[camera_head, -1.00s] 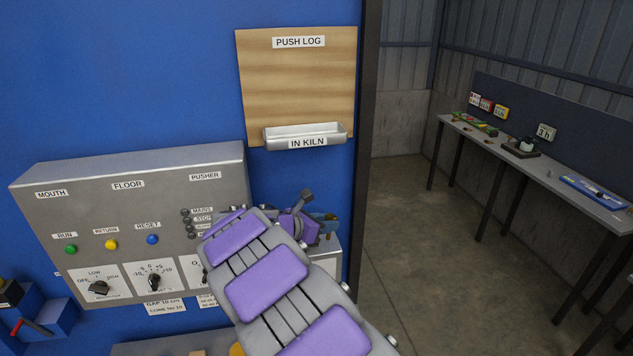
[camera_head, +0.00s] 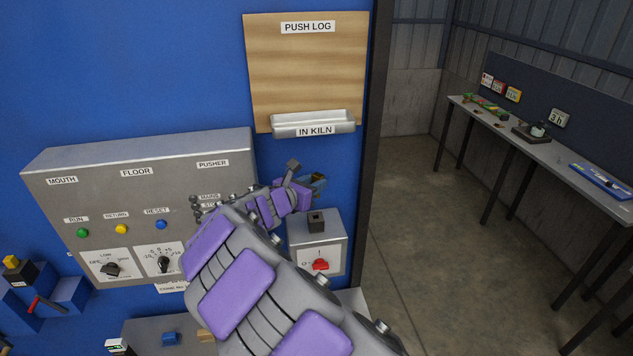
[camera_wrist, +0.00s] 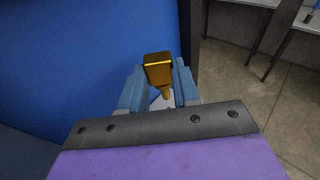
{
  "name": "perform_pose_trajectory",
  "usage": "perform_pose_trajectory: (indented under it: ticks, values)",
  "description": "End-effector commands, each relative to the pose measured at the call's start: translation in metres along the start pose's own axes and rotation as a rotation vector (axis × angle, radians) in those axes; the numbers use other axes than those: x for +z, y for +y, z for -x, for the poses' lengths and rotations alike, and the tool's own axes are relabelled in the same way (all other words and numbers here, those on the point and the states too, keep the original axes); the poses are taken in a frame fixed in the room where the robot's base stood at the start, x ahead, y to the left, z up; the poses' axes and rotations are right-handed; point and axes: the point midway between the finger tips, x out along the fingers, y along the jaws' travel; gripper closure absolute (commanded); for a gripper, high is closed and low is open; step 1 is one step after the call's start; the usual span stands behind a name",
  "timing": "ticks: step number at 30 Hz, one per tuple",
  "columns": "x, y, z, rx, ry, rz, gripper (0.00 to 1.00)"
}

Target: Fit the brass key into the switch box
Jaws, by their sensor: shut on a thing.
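My gripper (camera_head: 318,183) is above the small grey switch box (camera_head: 335,232) on the blue wall in the head view. It is shut on the brass key (camera_wrist: 158,72), whose thick block head sits between the blue-grey fingers in the wrist view (camera_wrist: 158,92), its narrow end pointing down the picture. In the head view the key is hardly distinguishable at the fingertips. The switch box carries a dark raised socket (camera_head: 316,221) on its top and a red knob (camera_head: 320,264) on its front, turned sideways. The gripper is apart from the box.
A grey control panel (camera_head: 130,190) with coloured buttons and dials is to the left, partly behind my arm. A push log board (camera_head: 307,75) with an "IN KILN" tray (camera_head: 313,123) is above. A workbench (camera_head: 540,155) stands at the far right beyond open floor.

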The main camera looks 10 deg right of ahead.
Motion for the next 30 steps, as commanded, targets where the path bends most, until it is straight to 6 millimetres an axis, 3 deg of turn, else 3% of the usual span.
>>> perform_pose_trajectory:
  ticks: [21, 30]
  values:
    - [-0.052, -0.002, -0.014, 0.002, 0.002, -0.001, 1.00]
    - [-0.056, -0.001, -0.013, 0.001, 0.001, -0.001, 1.00]
